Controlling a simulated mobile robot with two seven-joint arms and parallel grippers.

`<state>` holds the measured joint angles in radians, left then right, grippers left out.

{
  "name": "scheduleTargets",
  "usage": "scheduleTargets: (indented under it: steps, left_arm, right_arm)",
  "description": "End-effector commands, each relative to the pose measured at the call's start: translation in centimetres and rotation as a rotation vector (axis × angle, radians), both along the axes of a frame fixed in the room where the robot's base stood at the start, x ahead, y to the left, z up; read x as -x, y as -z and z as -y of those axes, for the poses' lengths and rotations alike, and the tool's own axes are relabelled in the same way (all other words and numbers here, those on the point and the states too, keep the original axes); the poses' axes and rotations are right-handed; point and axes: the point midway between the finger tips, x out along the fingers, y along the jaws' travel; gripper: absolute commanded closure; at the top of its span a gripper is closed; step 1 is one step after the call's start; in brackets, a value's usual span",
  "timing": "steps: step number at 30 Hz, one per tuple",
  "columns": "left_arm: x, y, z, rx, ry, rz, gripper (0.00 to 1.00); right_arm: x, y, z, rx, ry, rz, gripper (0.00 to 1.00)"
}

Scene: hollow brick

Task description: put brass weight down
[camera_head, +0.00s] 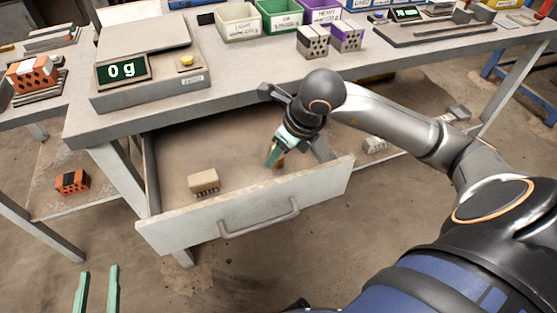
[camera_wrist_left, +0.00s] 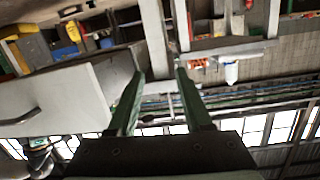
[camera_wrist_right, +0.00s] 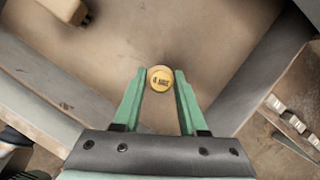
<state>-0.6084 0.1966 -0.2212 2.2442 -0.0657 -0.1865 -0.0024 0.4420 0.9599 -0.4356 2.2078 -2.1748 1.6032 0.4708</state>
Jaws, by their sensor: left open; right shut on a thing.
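The brass weight (camera_wrist_right: 160,78) is a small round yellow piece with a marked top, between the fingertips of my right gripper (camera_wrist_right: 158,84). In the head view the brass weight (camera_head: 279,161) shows partly beside the fingers of my right gripper (camera_head: 272,155), which reaches down into the open drawer (camera_head: 245,205). The right gripper is shut on the weight. I cannot tell if the weight touches the drawer floor. My left gripper (camera_head: 97,290) is open and empty at the lower left, and its fingers also show in the left wrist view (camera_wrist_left: 157,85).
A beige block (camera_head: 204,181) lies in the drawer, left of the right gripper. On the bench stand a scale (camera_head: 150,65) reading 0 g, several labelled bins (camera_head: 280,17) and grey and purple bricks (camera_head: 347,37). An orange brick (camera_head: 72,181) lies below. The drawer's middle floor is clear.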

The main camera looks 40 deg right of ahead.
Motion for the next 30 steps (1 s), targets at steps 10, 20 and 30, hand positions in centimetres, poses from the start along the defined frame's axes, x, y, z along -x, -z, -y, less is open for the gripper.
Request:
scheduleTargets:
  steps: [10,20,30]
  left_arm:
    - [-0.5,-3.3,0.1,0.001,0.014,0.137,0.5]
    - [-0.5,-3.7,0.2,0.001,0.015,0.152,0.5]
    - [-0.6,-4.4,0.2,0.004,0.016,0.18,0.5]
  right_arm:
    - [0.0,2.3,-0.1,-0.003,-0.002,0.001,1.0]
    - [0.0,2.3,-0.2,-0.003,-0.002,0.0,1.0]
    - [0.1,2.4,-0.1,-0.002,-0.002,-0.002,0.41]
